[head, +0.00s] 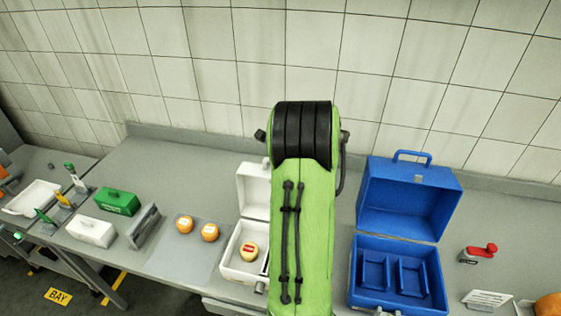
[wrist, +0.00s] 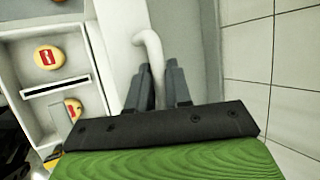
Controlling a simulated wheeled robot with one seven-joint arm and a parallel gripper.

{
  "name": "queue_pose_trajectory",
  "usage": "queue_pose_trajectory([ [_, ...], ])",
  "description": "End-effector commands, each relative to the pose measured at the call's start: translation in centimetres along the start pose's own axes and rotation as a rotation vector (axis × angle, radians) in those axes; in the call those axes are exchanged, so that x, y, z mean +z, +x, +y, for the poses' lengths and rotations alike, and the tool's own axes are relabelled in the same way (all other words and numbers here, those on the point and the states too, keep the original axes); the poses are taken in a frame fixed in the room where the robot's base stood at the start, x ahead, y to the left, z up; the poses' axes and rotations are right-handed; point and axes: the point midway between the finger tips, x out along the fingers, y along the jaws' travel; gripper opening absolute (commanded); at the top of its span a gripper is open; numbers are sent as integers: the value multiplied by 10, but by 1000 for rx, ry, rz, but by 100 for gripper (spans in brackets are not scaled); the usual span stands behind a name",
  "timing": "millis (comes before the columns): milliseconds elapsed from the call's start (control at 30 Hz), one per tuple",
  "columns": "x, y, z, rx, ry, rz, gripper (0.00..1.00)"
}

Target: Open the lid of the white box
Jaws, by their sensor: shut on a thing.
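The white box (head: 231,268) stands on the bench, partly hidden behind my green arm. Its lid (head: 254,188) stands up at the back, so the box is open. A cheese wheel with a red label (head: 249,252) lies inside; the wrist view shows it (wrist: 48,57) and part of another wheel (wrist: 73,108). My gripper (wrist: 158,82) is shut on the lid's white handle (wrist: 151,45), which runs between the two dark fingers.
Right of my arm stands an open blue box (head: 402,303). A green box (head: 118,201) and a small white box (head: 91,231) stand farther left. The tiled wall (head: 200,80) is close behind.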

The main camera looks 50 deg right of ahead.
Motion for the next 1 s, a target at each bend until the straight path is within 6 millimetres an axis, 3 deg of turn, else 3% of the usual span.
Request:
queue_pose_trajectory([
  [67,-2,2,5,15,4,4,0],
  [100,-2,2,5,15,4,4,24],
  [367,-2,-2,5,13,3,4,25],
  [467,-2,-19,3,6,3,4,25],
  [800,-1,-116,1,0,2,2,25],
  [1000,-1,-151,1,3,1,2,25],
])
